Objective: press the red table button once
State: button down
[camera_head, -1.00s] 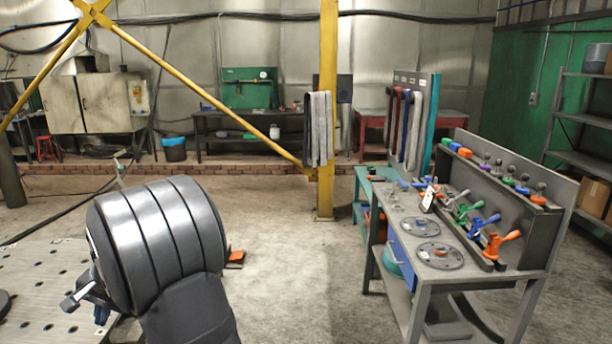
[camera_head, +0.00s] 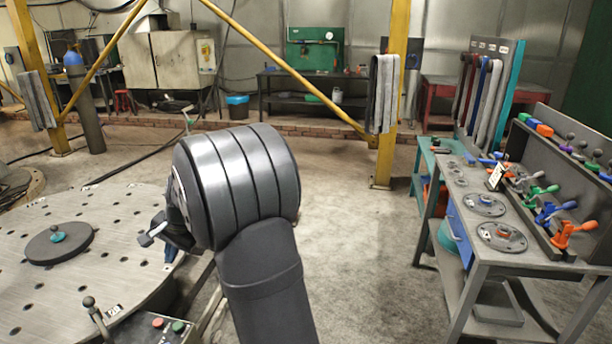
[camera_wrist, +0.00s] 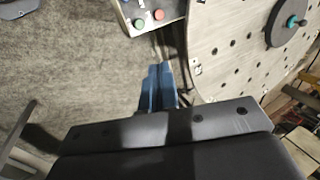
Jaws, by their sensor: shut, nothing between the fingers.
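The red table button (camera_head: 157,322) sits on a grey control box at the bottom edge of the head view, left of a green button (camera_head: 178,327). In the wrist view the red button (camera_wrist: 158,14) is at the top, with the green button (camera_wrist: 139,23) to its left. My gripper (camera_wrist: 159,68) shows in the wrist view as two blue fingers, shut and empty. Its tips lie below the box in that picture, apart from both buttons. In the head view my arm's wrist hides most of the gripper.
A large perforated round table (camera_head: 110,215) stands beside the box, with a dark disc (camera_head: 45,246) bearing a teal knob. A lever with a ball knob (camera_head: 89,302) rises left of the buttons. A workbench (camera_head: 530,262) with several handles stands at the right. Open floor lies between.

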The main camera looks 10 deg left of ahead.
jog(key=m+t, duration=0.2)
jog(key=t, duration=0.6)
send_over(158, 325)
notch_tip(158, 325, down, 18)
jog(key=shift+f+y, duration=0.25)
jog(key=shift+y, duration=0.05)
jog(key=shift+a+g, duration=0.1)
jog(key=shift+g, duration=0.2)
jog(key=shift+f, duration=4.4)
